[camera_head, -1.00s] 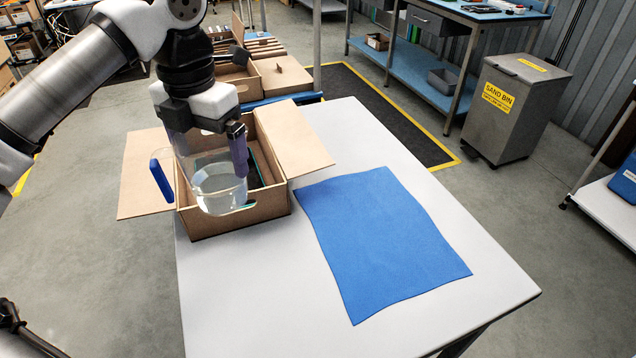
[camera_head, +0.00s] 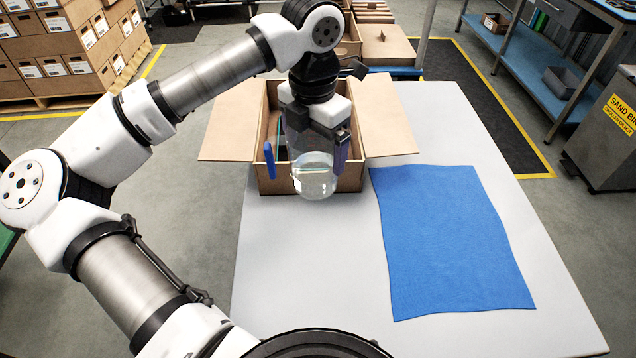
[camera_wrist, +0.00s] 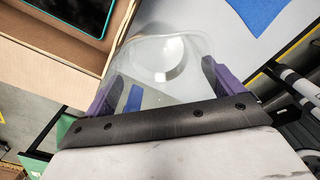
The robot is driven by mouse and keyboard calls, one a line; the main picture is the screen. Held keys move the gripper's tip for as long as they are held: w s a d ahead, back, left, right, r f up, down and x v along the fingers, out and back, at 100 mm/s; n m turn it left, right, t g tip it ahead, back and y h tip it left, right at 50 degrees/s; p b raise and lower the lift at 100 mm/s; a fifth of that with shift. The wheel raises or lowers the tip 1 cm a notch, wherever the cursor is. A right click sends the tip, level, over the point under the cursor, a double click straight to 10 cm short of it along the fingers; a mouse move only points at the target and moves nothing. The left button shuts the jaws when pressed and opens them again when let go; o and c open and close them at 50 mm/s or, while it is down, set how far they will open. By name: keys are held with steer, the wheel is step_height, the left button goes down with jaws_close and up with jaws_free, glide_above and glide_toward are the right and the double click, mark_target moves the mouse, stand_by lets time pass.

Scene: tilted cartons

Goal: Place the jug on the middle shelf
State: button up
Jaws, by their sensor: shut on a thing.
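The clear jug (camera_head: 316,178) has a blue handle (camera_head: 269,160) on its left side and some clear liquid in its lower part. My gripper (camera_head: 318,148) is shut on the jug and holds it upright in front of the open carton. In the wrist view, the purple fingers stand on both sides of the jug (camera_wrist: 165,60). No middle shelf can be made out for certain in these views.
An open carton (camera_head: 263,187) with spread flaps stands on the white table (camera_head: 300,290). A blue cloth (camera_head: 450,240) lies on the table's right side. A sand bin (camera_head: 608,130) stands at the far right. Stacked boxes (camera_head: 60,45) stand at back left.

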mark_target(315, 188)
step_height(315, 188, down, 11)
steer(key=shift+f+p, duration=0.15)
steer(key=shift+p, duration=0.9)
steer(key=shift+f, duration=0.25)
steer(key=shift+f+b, duration=0.2)
steer(key=shift+b, duration=0.15)
steer(key=o, duration=0.9)
steer(key=shift+r, duration=0.1)
steer(key=shift+r, duration=0.1)
